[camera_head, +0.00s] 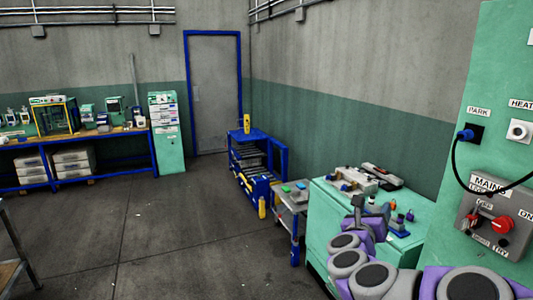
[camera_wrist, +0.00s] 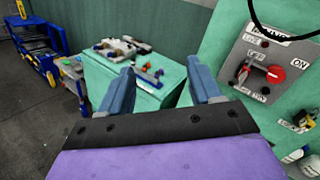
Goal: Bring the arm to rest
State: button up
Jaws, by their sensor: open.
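My arm, grey and purple, reaches in from the lower right of the head view, in front of the green cabinet. My gripper (camera_wrist: 163,92) shows in the wrist view with its two blue-grey fingers spread wide apart. Nothing is between the fingers. Beyond them is the green cabinet (camera_wrist: 102,90) with small parts on its top. In the head view the gripper end (camera_head: 357,212) is small and partly hidden by my arm links, in front of the green cabinet (camera_head: 325,215).
A green press panel (camera_head: 478,120) with a grey mains box (camera_head: 495,222), red knob (camera_head: 503,225) and hanging black cable stands close on the right. A blue rack (camera_head: 250,165) and small cart (camera_head: 290,197) stand beyond the cabinet. The floor (camera_head: 150,230) at centre left is clear.

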jog(key=s+a+r+n+t+y, duration=0.1)
jog(key=a+n+y, duration=0.4)
jog(key=a+n, duration=0.25)
jog(key=s+a+r+n+t+y, duration=0.1)
jog(key=a+r+n+y, duration=0.1)
jog(key=a+n+y, duration=0.45)
jog(key=s+a+f+n+g+y, duration=0.45)
jog(key=s+a+f+n, duration=0.25)
jog(key=s+a+n, duration=0.4)
jog(key=s+d+f+n+g+h, duration=0.25)
jog(key=s+f+n+g, duration=0.6)
jog(key=s, duration=0.45)
jog(key=s+d+f+n+g+h, duration=0.1)
jog(key=s+d+n+g, duration=0.1)
jog(key=s, duration=0.7)
jog(key=s+d+f+n+g+h, duration=0.1)
jog(key=s+d+n+g+h, duration=0.1)
jog(key=s+d, duration=0.5)
jog(key=shift+s+f+n+g, duration=0.45)
jog(key=shift+s+g, duration=0.45)
jog(key=shift+s, duration=0.3)
